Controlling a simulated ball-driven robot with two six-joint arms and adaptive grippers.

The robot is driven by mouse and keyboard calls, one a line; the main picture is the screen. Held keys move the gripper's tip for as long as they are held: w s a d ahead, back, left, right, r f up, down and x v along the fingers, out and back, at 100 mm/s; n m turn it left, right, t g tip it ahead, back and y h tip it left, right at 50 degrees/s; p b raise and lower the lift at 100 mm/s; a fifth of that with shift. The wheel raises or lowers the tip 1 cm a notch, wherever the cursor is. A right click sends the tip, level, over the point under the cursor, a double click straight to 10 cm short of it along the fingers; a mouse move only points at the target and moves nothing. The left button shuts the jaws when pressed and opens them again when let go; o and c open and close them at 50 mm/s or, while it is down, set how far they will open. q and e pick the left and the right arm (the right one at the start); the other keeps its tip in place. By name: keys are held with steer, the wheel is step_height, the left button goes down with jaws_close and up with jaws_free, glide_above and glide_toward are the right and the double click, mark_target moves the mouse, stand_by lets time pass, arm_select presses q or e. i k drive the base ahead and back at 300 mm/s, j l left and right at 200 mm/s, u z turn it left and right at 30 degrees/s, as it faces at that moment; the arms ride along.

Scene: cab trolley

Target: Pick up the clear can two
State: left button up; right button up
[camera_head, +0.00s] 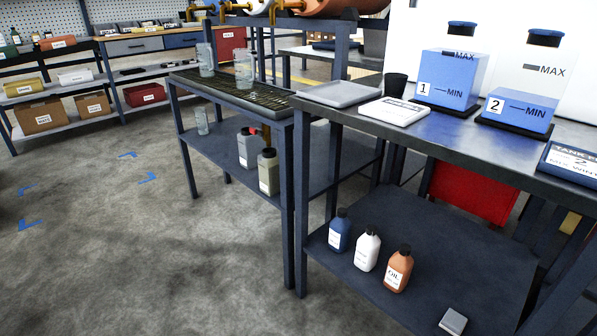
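Several clear, see-through cans stand at the left trolley. One clear can (206,60) is at the back left of the dark grated top. A smaller clear can (201,121) stands on the lower shelf at the left end. I cannot read a number on any of them, so I cannot tell which is can two. All look upright and apart from each other. Neither of my grippers is in view.
A grey bottle (247,147) and a beige bottle (268,172) stand on the left trolley's lower shelf. The right bench (470,155) holds two blue tanks (448,80) (520,108). Blue, white and orange bottles (397,270) stand below. The floor (120,250) at left is clear.

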mark_target(267, 163)
steer(key=i+j+z, duration=0.25)
steer(key=j+z, duration=0.25)
steer(key=i+j+z, duration=0.3)
steer(key=k, duration=0.1)
